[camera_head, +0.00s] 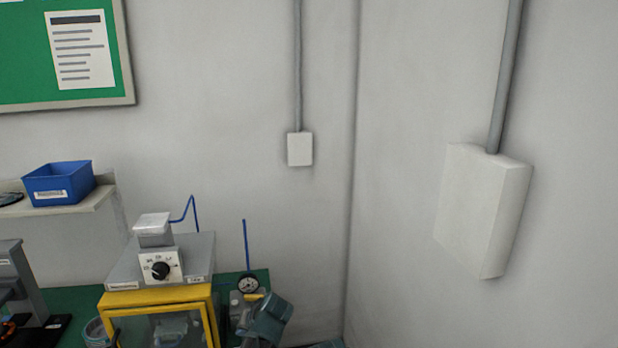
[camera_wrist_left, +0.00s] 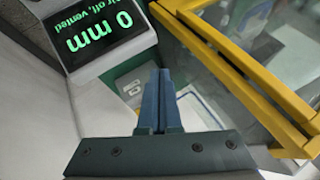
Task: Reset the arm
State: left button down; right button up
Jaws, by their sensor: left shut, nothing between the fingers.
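My left gripper (camera_wrist_left: 158,100) shows in the left wrist view, with its two blue-grey fingers together and nothing between them. It points past a yellow-framed clear guard (camera_wrist_left: 240,70) on the right and a display (camera_wrist_left: 103,32) on the left. The display reads "0 mm" and "air off, vented" in green. The yellow guard also stands at the bottom of the head view (camera_head: 158,297). A teal-grey part beside it is too partly seen to name surely. My right gripper shows in neither view.
A control box with a black knob (camera_head: 160,268) sits on the guard. A pressure gauge (camera_head: 248,284) stands to its right. A blue bin (camera_head: 60,184) rests on a shelf at left. White wall boxes (camera_head: 484,210) hang at right; the wall area between is clear.

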pick_arm(q)
jog(key=s+d+f+g, duration=0.1)
jog(key=s+d, duration=0.1)
jog(key=s, duration=0.1)
jog(key=s+d+f+m+h, duration=0.1)
jog(key=s+d, duration=0.1)
jog(key=s, duration=0.2)
jog(key=s+d+f+g+h, duration=0.1)
jog(key=s+d, duration=0.1)
jog(key=s, duration=0.2)
jog(key=shift+f+m+g, duration=0.15)
jog(key=shift+m+g, duration=0.15)
jog(key=s+d+f+m+g+h, duration=0.1)
jog(key=s+d+m+g+h, duration=0.1)
jog(key=s+d, duration=0.4)
jog(key=s, duration=0.5)
jog(key=shift+s+f+g+h, duration=0.15)
jog(key=shift+f+g+h, duration=0.15)
jog(key=shift+g, duration=0.1)
jog(key=c, duration=1.6)
grip_release()
